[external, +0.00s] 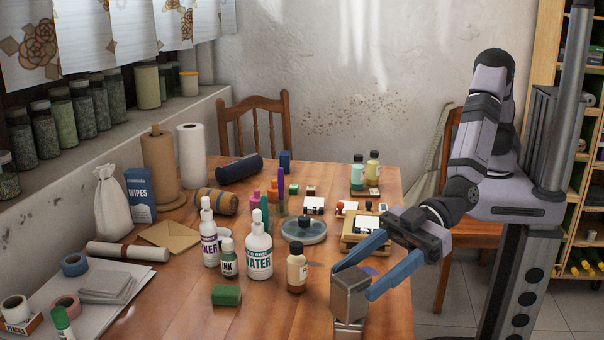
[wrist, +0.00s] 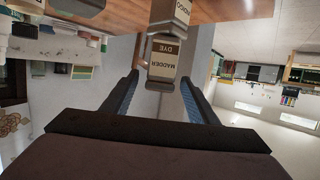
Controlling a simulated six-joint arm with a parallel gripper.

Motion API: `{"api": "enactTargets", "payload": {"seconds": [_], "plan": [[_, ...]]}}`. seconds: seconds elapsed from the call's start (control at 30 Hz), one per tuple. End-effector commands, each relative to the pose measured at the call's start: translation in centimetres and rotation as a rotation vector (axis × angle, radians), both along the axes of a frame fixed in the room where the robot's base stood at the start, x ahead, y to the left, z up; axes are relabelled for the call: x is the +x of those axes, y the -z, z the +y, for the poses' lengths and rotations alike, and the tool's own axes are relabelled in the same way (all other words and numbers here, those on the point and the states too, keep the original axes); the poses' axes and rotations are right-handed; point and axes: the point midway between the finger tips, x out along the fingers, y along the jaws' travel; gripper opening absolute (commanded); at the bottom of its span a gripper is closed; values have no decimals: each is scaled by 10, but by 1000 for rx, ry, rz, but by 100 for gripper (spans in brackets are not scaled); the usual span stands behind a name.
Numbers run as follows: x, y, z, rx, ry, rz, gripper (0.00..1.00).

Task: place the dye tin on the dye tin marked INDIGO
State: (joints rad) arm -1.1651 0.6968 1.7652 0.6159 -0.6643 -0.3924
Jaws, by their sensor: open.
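A grey, box-shaped dye tin (external: 349,295) stands at the table's front right edge. In the wrist view this tin (wrist: 163,62) reads MADDER DYE, upside down in the picture. The tin marked INDIGO (wrist: 172,12) is directly beneath it, its label partly cut off by the frame; it also shows low in the external view (external: 349,328). The madder tin looks upright and set on the indigo tin, with no clear gap. My gripper (external: 352,284) is open, its blue fingers on either side of the madder tin. In the wrist view the fingertips (wrist: 160,80) stand apart from its sides.
Bare table lies between the green block and the tins.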

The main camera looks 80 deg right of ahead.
Motion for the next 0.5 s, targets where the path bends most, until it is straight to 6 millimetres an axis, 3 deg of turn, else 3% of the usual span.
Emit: {"api": "enactTargets", "payload": {"seconds": [0.5], "plan": [[-53, -23, -51, 2, -2, 0, 54]]}}
